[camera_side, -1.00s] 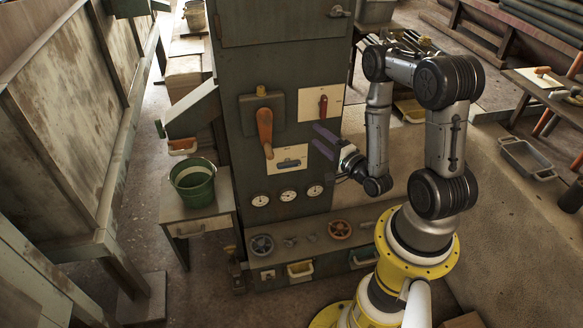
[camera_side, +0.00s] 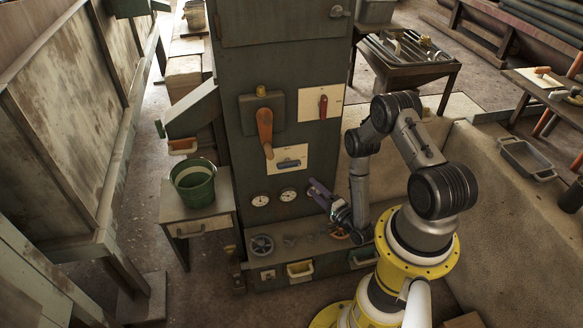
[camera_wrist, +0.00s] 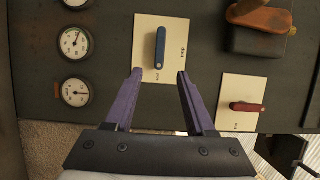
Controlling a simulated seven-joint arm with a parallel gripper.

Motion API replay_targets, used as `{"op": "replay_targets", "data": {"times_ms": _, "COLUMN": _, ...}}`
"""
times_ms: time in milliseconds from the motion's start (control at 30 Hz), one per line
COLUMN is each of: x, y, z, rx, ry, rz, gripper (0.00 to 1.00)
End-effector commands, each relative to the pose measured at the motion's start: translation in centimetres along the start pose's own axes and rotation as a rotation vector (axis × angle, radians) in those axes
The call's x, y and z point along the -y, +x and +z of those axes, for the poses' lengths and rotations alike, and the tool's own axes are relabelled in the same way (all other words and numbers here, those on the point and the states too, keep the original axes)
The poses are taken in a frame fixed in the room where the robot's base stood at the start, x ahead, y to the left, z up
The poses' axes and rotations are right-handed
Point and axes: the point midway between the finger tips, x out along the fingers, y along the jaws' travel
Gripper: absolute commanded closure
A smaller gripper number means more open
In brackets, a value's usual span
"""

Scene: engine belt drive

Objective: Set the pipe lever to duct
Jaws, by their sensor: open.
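A blue lever (camera_wrist: 160,47) sits on a cream plate (camera_wrist: 146,24). In the side view the same blue lever (camera_side: 289,163) lies roughly horizontal. A red lever (camera_wrist: 247,107) is on another cream plate, and it stands upright in the side view (camera_side: 323,106). Labels on both plates are too small to read surely, so I cannot tell which is the pipe lever. My gripper (camera_wrist: 160,73) is open and empty, its purple fingers pointing toward the blue lever's plate. In the side view my gripper (camera_side: 314,188) is low at the panel's right, below the blue lever and apart from it.
A large orange handle (camera_side: 265,133) juts out left of the levers. Round gauges (camera_side: 260,200) line the panel below. A ledge with valve wheels (camera_side: 262,244) runs along the bottom. A green bucket (camera_side: 194,183) stands on a side table at the left.

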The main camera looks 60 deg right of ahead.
Motion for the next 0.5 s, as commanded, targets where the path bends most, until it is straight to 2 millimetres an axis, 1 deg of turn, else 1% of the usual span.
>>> {"op": "replay_targets", "data": {"times_ms": 500, "x": 0.0, "y": 4.1, "z": 0.1, "rx": 0.002, "ry": 0.000, "rz": 0.001, "gripper": 0.45}}
